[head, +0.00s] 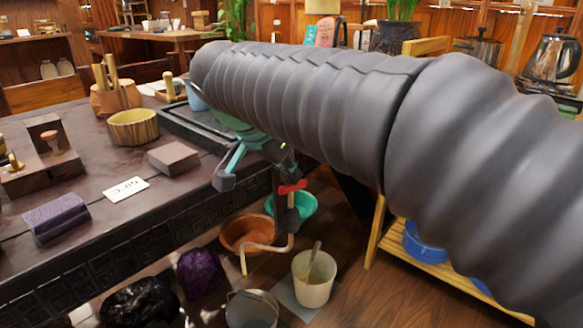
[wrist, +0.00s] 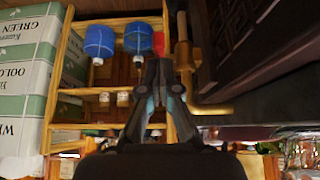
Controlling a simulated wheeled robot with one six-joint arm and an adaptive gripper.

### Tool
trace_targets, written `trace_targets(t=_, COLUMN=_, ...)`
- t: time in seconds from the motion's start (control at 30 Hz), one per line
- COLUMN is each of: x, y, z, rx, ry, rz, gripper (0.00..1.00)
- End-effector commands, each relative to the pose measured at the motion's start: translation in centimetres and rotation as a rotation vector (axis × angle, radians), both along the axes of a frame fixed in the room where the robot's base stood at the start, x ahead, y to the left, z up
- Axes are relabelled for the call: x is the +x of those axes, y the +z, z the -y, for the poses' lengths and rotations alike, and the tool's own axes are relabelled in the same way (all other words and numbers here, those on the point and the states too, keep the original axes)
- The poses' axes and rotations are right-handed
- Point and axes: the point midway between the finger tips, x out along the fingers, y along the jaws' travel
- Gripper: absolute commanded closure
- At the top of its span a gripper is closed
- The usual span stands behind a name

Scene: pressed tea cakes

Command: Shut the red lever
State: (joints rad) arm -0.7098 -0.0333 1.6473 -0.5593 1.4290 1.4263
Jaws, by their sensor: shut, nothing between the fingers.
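The red lever (head: 292,187) sits on a thin upright pipe beside the table's front edge. In the head view it lies crosswise to the pipe, slightly tilted. A bent copper-coloured spout (head: 267,247) hangs below it. My gripper (head: 287,160) appears just above the lever in the head view, partly hidden by my arm; I cannot tell if they touch. In the wrist view my gripper (wrist: 160,66) is shut and empty.
The dark carved table (head: 100,262) is at left. Below the spout area are an orange basin (head: 248,233), a green basin (head: 303,205) and a cream bucket (head: 315,290). A wooden shelf (wrist: 68,48) with two blue-topped things fills the wrist view's upper left.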

Motion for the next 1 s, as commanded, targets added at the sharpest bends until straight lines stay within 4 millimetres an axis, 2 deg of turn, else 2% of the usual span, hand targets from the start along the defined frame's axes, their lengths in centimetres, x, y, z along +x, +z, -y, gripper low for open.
trace_targets(t=0.37, x=0.1, y=0.4, z=0.0, rx=0.001, ry=0.001, rz=0.001, gripper=1.00)
trace_targets(t=0.47, x=0.2, y=1.4, z=0.2, rx=0.002, ry=-0.001, rz=0.001, gripper=1.00)
trace_targets(t=0.67, x=0.7, y=4.7, z=0.9, rx=0.001, ry=-0.007, rz=0.000, gripper=1.00)
trace_targets(t=0.73, x=-0.3, y=4.7, z=0.0, rx=0.000, ry=-0.001, rz=0.000, gripper=1.00)
trace_targets(t=1.0, x=-3.9, y=7.0, z=-2.9, rx=0.001, ry=0.002, rz=0.001, gripper=1.00)
